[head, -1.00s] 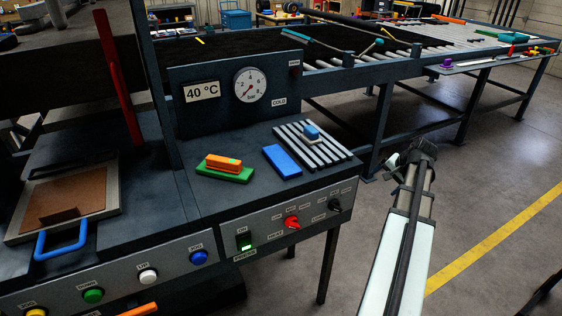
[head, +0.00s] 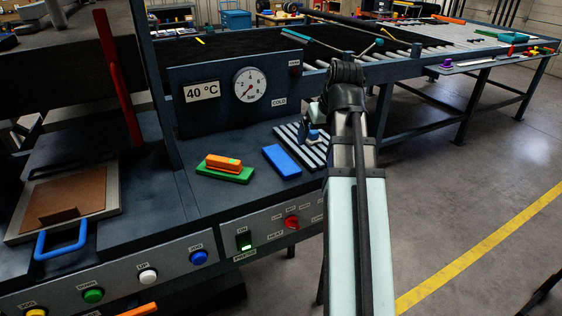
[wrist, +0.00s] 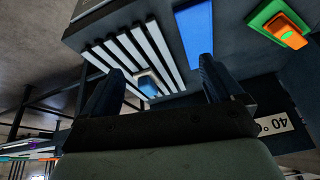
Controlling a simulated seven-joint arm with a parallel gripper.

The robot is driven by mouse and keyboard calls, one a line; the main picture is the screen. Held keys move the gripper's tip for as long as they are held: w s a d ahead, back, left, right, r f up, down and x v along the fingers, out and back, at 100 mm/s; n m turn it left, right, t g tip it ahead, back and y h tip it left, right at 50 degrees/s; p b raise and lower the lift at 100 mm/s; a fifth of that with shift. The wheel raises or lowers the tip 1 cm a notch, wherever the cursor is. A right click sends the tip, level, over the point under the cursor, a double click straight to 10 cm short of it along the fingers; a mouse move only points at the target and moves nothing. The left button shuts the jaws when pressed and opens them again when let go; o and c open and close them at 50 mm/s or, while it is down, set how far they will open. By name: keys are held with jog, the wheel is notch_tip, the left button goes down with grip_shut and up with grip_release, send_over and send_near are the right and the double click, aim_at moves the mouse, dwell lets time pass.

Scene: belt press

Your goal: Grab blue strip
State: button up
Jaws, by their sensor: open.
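A flat blue strip (head: 281,161) lies on the dark press table, left of a slatted rack. It also shows at the top of the wrist view (wrist: 195,28). A small blue block (head: 314,136) sits on the rack, partly hidden by my arm in the head view. My gripper (wrist: 158,75) is open and empty. In the wrist view the small blue block appears between its fingers, and the strip appears beyond the right finger. In the head view my gripper is over the rack, to the right of the strip, mostly hidden behind my wrist.
The slatted rack (head: 290,134) has pale bars. An orange piece (head: 223,162) lies on a green strip (head: 226,174) left of the blue strip. An upright panel with a gauge (head: 250,85) stands behind. A tall red lever (head: 117,75) rises at left.

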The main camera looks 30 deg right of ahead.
jog(key=n, duration=0.2)
send_near(289, 168)
jog(key=shift+w+d+f, duration=0.25)
jog(key=shift+w+f, duration=0.05)
jog(key=shift+f, duration=0.4)
jog(key=shift+w+d+f, duration=0.2)
jog(key=shift+w+f, duration=0.1)
jog(key=shift+f, duration=0.4)
jog(key=shift+a+x, duration=0.15)
jog(key=shift+x, duration=1.15)
jog(key=shift+a+x, duration=0.15)
jog(key=shift+x, duration=1.15)
jog(key=shift+w, duration=0.1)
jog(key=c, duration=1.3)
jog(key=shift+r, duration=0.1)
jog(key=shift+r, duration=4.95)
